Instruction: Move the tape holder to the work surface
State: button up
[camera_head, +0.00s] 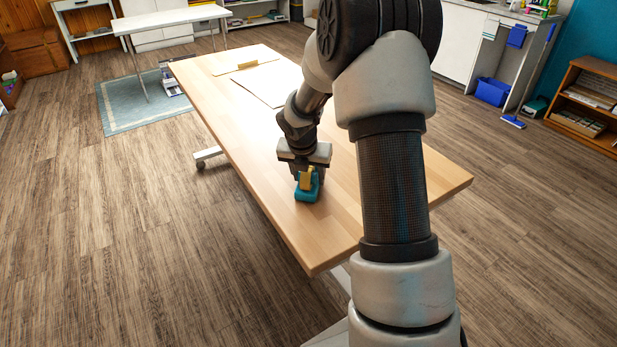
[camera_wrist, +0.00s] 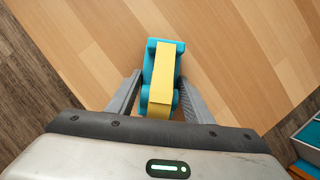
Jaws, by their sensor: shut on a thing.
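The tape holder (camera_head: 307,191) is teal with a yellow roll or strip on it. It is at the left part of the wooden table (camera_head: 345,215), close to the table's left edge, and looks upright. In the wrist view the tape holder (camera_wrist: 152,46) lies between the two grey fingers. My gripper (camera_head: 306,172) points down over it and is shut on it, with a finger on each side (camera_wrist: 158,97). I cannot tell whether the holder's base touches the tabletop or hangs just above it.
A clipboard or sheet (camera_head: 268,83) lies on the far part of the table. A white table (camera_head: 170,18) stands at the back left by a blue rug (camera_head: 125,105). A blue bin (camera_head: 491,92) and a wooden shelf (camera_head: 590,105) are at the right. The table's right front is clear.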

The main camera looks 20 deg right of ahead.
jog(key=shift+r, duration=0.15)
jog(key=o, duration=1.3)
jog(key=shift+f, duration=0.2)
